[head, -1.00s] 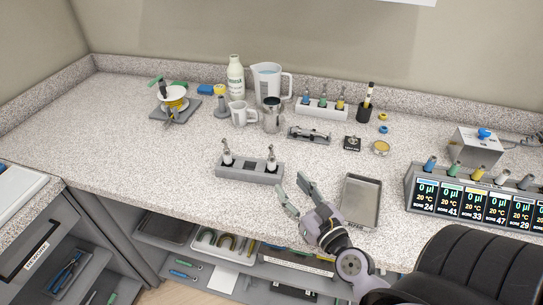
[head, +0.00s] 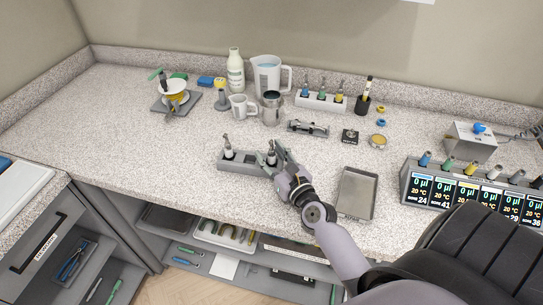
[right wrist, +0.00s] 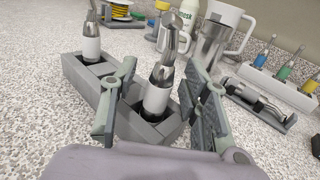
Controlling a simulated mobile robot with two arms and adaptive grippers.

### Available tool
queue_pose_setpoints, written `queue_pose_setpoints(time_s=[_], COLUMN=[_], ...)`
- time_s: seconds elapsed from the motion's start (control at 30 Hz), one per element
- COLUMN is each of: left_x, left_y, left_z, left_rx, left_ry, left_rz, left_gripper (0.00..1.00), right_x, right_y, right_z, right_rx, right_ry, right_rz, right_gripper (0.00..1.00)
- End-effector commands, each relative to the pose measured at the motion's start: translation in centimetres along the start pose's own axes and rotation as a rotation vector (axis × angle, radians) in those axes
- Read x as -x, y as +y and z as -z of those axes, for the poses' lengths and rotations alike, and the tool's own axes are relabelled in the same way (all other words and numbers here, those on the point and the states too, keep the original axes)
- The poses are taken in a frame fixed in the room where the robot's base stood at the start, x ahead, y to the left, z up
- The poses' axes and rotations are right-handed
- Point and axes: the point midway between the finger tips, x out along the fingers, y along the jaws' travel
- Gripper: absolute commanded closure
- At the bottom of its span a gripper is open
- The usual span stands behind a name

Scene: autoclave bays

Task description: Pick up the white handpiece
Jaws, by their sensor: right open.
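Two white handpieces with metal heads stand upright in a grey holder (head: 244,165), near the front of the counter. The left handpiece (head: 228,152) also shows in the right wrist view (right wrist: 91,42). The right handpiece (head: 271,156) stands in the holder's right end, and in the right wrist view (right wrist: 157,98) it is between my open fingers. My right gripper (head: 278,160) is open, with one finger on each side of that handpiece. Gaps show beside it; I cannot tell if either finger touches it. My left gripper is not in view.
A metal tray (head: 357,193) lies right of my right gripper. Behind the holder stand a metal cup (head: 271,108), a white mug (head: 240,106) and a jug (head: 268,76). A display rack (head: 470,187) is at right. The counter left of the holder is clear.

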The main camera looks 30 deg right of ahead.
Motion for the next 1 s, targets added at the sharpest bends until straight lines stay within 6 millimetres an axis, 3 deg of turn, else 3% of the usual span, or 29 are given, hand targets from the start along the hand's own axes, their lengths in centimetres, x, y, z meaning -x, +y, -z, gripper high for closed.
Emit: queue_pose_setpoints(time_s=[0.07,0.7,1.0], left_x=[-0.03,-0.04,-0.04], left_y=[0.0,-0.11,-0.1], left_z=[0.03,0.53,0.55], left_rx=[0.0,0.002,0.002], left_ry=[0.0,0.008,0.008], left_rz=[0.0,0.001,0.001], left_gripper=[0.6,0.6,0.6], right_x=[0.03,0.07,0.06], right_y=[0.01,0.01,0.01], right_z=[0.03,0.02,0.01], right_rx=[0.0,0.0,0.0], right_ry=[0.0,0.0,0.0], right_rz=[0.0,0.0,0.0], right_gripper=[0.58,1.0,1.0])
